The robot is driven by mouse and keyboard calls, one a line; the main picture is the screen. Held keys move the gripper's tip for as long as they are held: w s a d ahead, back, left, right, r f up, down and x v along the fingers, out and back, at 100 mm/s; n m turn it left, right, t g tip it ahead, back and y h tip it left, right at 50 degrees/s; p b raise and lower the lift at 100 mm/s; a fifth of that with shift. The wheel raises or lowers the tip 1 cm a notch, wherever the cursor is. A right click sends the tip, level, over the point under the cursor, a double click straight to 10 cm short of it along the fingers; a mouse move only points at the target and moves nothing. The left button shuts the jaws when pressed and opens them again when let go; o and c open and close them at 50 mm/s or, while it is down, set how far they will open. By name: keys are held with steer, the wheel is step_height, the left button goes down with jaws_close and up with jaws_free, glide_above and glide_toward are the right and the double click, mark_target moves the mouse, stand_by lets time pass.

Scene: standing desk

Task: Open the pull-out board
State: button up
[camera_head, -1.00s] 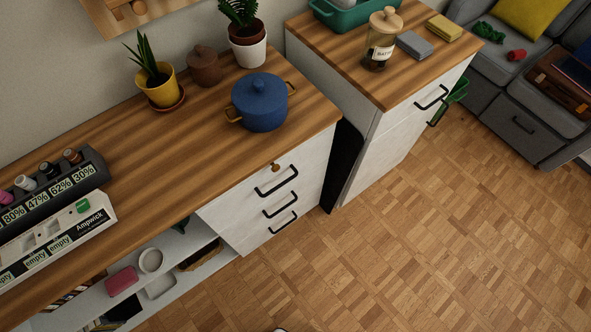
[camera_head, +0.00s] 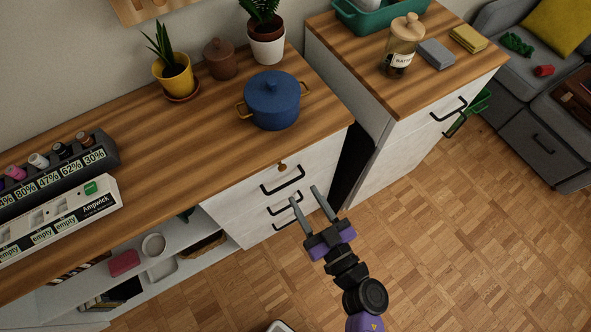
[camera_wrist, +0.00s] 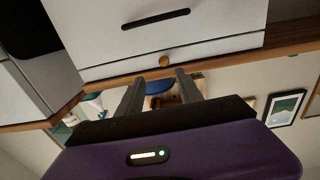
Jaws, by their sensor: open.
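The pull-out board shows as a thin front under the desktop edge, marked by a small round brass knob (camera_head: 281,167). The knob also shows in the wrist view (camera_wrist: 165,60), close beyond my fingertips and roughly between them in the picture. The board looks flush with the drawer cabinet (camera_head: 240,205). My gripper (camera_head: 304,194) is open and empty, in front of the drawers, lower and to the right of the knob in the head view. Its two grey fingers (camera_wrist: 160,77) point toward the cabinet in the wrist view. They appear apart from the knob.
Black drawer handles (camera_head: 283,180) sit just below the knob. A blue pot (camera_head: 273,104) stands on the desktop above. A second cabinet (camera_head: 380,165) is to the right, past a dark gap. The parquet floor (camera_head: 450,240) in front is clear.

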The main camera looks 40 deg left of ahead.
mark_target(283, 170)
steer(key=shift+g, duration=0.4)
steer(key=x, duration=0.6)
steer(key=b+x, duration=0.1)
steer(key=x, duration=0.2)
steer(key=shift+s+a, duration=0.2)
steer(key=shift+a, duration=0.05)
jaws_close()
stand_by(0.7)
